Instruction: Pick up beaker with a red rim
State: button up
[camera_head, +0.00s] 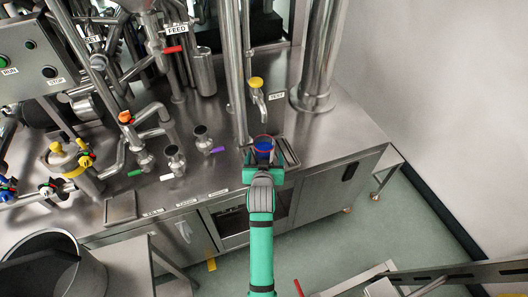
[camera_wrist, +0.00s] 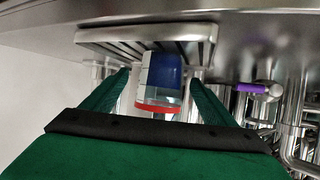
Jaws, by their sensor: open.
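The beaker with a red rim (camera_head: 263,147) holds something blue and stands at the small grated drip tray (camera_head: 289,152) near the bench's front edge. In the wrist view the picture is upside down; the beaker (camera_wrist: 160,82) shows its red rim low and its base toward the slatted tray (camera_wrist: 200,35). My gripper (camera_head: 264,162) reaches in from the front. Its two green fingers are open, one on each side of the beaker in the wrist view (camera_wrist: 158,92), with visible gaps beside it. The depth of the fingers around the beaker is hard to tell.
A tap with a yellow knob (camera_head: 256,83) hangs above and behind the beaker. A thick steel column (camera_head: 315,60) stands at the back right. A purple-handled valve (camera_head: 212,150) is to the left. The bench to the right (camera_head: 350,135) is clear.

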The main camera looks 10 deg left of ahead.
aim_at(265, 146)
jog(key=shift+x, duration=2.3)
jog(key=shift+a, duration=0.15)
jog(key=c, duration=1.5)
jog(key=shift+o, duration=0.2)
jog(key=shift+r, duration=0.15)
jog(key=shift+r, duration=0.55)
jog(key=s+r, duration=1.1)
jog(key=s, duration=0.3)
jog(key=shift+d+r, duration=0.35)
jog(key=shift+d, duration=0.1)
